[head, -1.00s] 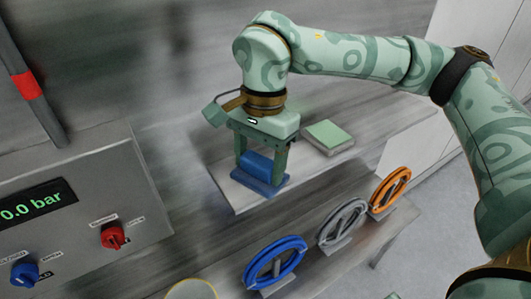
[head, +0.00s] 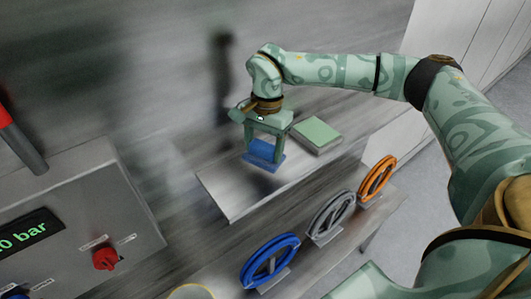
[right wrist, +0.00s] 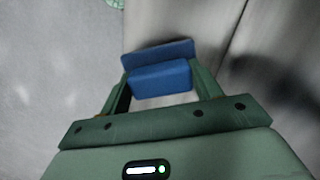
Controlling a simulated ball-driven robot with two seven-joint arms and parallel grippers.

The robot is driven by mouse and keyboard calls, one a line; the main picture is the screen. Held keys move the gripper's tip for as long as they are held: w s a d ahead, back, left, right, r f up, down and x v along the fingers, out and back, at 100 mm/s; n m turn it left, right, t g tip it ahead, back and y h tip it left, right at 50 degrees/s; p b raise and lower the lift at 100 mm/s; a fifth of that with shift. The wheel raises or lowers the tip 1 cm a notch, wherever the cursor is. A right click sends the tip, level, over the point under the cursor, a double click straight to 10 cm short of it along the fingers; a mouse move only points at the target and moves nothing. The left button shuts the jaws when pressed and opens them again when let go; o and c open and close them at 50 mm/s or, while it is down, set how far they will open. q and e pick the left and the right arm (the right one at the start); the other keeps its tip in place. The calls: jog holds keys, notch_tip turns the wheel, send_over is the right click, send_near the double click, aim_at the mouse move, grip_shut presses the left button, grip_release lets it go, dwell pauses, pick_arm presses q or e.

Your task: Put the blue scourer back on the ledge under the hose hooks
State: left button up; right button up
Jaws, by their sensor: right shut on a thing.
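The blue scourer (head: 262,161) has a flat pad with a raised block on top. My right gripper (head: 265,150) is shut on the block from above, with one finger on each side. The right wrist view also shows the scourer (right wrist: 160,78) between the fingers. The pad is seen over the pale ledge (head: 228,197), left of a green pad (head: 318,134). I cannot tell whether the scourer touches the ledge. My left gripper is not in view.
Blue (head: 270,262), grey (head: 331,216) and orange (head: 377,179) rings stand on brackets in front of the ledge. A grey control box with a red knob (head: 105,257) is at the lower left. The near left part of the ledge is bare.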

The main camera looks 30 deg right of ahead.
aim_at(266, 157)
jog(key=shift+w+d+f, duration=0.15)
jog(key=shift+d+f, duration=0.2)
jog(key=shift+f, duration=0.2)
jog(key=f, duration=0.1)
jog(key=f+p, duration=0.1)
jog(key=shift+w+d+f, duration=0.15)
jog(key=shift+d+f, duration=0.05)
jog(key=shift+f, duration=0.55)
jog(key=shift+f, duration=0.1)
jog(key=o, duration=0.9)
jog(key=r, duration=0.8)
jog(key=d+r+b, duration=0.1)
jog(key=r, duration=0.3)
jog(key=shift+w+d+r, duration=0.1)
jog(key=shift+w, duration=0.25)
